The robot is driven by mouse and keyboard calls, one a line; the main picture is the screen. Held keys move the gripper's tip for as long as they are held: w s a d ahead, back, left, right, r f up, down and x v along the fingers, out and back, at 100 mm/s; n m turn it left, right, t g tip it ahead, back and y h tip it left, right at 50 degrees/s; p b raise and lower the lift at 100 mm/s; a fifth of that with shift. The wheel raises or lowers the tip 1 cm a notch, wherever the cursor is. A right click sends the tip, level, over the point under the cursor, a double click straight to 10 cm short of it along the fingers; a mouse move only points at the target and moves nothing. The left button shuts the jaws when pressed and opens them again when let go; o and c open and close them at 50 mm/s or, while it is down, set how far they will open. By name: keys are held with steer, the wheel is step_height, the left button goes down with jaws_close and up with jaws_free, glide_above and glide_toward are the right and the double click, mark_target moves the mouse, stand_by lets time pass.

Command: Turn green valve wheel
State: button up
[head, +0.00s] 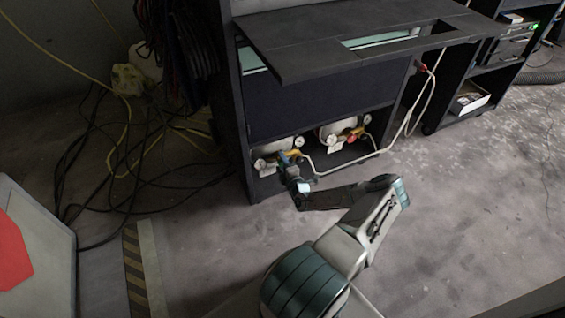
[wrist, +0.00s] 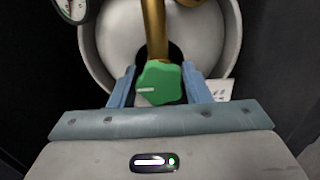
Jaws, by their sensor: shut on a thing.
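The green valve wheel (wrist: 159,84) shows in the middle of the wrist view, with a pale mark on its left part. It sits at the lower end of a brass pipe (wrist: 154,30) in front of a grey-white cylinder (wrist: 105,35). My gripper (wrist: 158,88) has one blue finger on each side of the wheel and is shut on it. In the head view my gripper (head: 288,160) reaches into the low opening of the black cabinet, at the left cylinder (head: 270,147). The wheel is too small to make out there.
A pressure gauge (wrist: 75,8) is at upper left in the wrist view. A pale hose (head: 398,133) runs along the cabinet's right. Cables (head: 130,178) lie left; the floor at right is mostly clear.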

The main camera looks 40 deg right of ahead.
steer(key=shift+f, duration=0.1)
stand_by(0.3)
steer(key=o, duration=1)
steer(key=shift+s, duration=0.2)
steer(key=p+v, duration=0.4)
steer(key=v, duration=0.9)
steer(key=shift+s, duration=0.3)
